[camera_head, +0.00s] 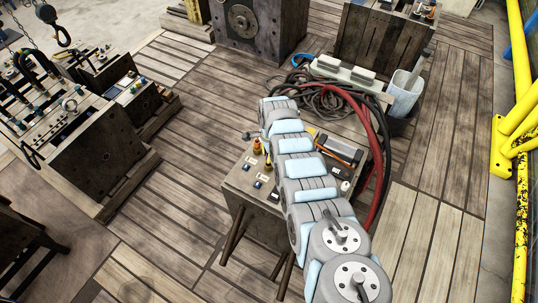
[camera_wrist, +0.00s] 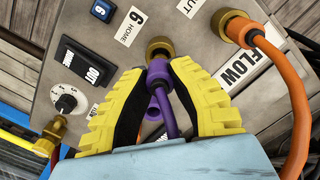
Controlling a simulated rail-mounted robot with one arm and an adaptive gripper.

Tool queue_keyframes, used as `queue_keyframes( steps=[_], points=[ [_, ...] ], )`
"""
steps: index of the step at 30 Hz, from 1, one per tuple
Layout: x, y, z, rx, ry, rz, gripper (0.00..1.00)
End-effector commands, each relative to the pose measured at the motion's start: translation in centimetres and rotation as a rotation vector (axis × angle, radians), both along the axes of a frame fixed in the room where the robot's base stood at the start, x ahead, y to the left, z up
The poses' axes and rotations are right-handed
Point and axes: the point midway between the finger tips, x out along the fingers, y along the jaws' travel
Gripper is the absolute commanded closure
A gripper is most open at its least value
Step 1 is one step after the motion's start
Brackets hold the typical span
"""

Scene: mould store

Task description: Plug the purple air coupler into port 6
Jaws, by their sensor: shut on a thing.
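In the wrist view my gripper (camera_wrist: 160,82) has its yellow, black-lined fingers closed on the sides of the purple air coupler (camera_wrist: 158,68). A purple hose (camera_wrist: 168,118) runs from it back toward my wrist. The coupler's front end meets or overlaps a brass port (camera_wrist: 160,47) on the grey panel; I cannot tell whether it is seated or just in front. In the head view my arm covers the gripper and coupler.
An orange hose (camera_wrist: 280,60) on a brass fitting curves down at right, beside a FLOW label (camera_wrist: 247,68). A knob (camera_wrist: 67,102) and a brass fitting with a yellow hose (camera_wrist: 55,130) are at left. In the head view, red hoses (camera_head: 378,130) run right of my arm.

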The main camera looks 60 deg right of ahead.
Motion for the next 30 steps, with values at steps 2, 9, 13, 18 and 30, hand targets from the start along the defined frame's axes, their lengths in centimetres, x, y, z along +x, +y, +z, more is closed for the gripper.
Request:
queue_keyframes(
  steps=[2, 9, 13, 18, 30],
  points=[
    [0.0, 0.0, -0.1, -0.001, 0.001, 0.0, 1.0],
    [0.0, 0.0, -0.2, -0.001, 0.001, 0.0, 1.0],
    [0.0, 0.0, -0.2, -0.001, 0.001, 0.0, 1.0],
    [0.0, 0.0, -0.3, -0.001, 0.001, 0.0, 1.0],
    [0.1, 0.0, -1.0, 0.0, 0.0, 0.001, 1.0]
  ],
)
